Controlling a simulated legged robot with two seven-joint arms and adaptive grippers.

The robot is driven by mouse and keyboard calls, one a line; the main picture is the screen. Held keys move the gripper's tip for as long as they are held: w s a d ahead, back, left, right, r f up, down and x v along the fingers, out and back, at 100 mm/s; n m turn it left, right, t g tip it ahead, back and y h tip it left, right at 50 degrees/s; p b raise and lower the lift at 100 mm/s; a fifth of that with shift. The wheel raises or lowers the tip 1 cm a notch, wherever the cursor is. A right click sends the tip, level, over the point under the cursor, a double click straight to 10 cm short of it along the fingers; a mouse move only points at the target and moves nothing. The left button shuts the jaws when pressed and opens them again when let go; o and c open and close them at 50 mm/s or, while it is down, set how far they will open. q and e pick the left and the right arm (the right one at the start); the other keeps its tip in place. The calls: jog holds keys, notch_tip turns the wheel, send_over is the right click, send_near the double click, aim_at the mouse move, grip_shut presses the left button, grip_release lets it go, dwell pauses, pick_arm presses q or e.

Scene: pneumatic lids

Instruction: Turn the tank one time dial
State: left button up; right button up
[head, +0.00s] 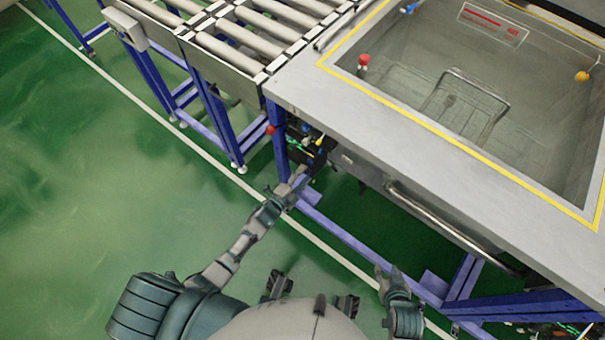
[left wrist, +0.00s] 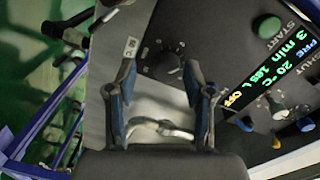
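A black round dial (left wrist: 166,66) with pale marks around it sits on a dark control panel (left wrist: 225,35) in the left wrist view. I take it to be the tank one time dial. My left gripper (left wrist: 160,72) is open, with one finger on each side of the dial in the picture; I cannot tell whether they touch it. In the head view my left gripper (head: 301,178) is at the panel below the tank's near left corner, and the dial cannot be made out. My right gripper (head: 387,274) appears open and empty, low beside the frame.
A lit display (left wrist: 283,68) reads 3 min, 20 °C and OFF, beside a green START button (left wrist: 267,26). Knobs and fittings (left wrist: 290,115) lie at the panel's right. The tank (head: 365,105) and its handle bar (head: 450,228) overhang; a roller conveyor (head: 235,45) adjoins.

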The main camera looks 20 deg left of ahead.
pick_arm(q)
jog(key=shift+a+r, duration=0.1)
jog(key=shift+r, duration=0.05)
jog(key=v, duration=1.1)
jog(key=shift+s, duration=0.4)
jog(key=shift+a, duration=0.15)
pick_arm(e)
jog(key=shift+f, duration=0.1)
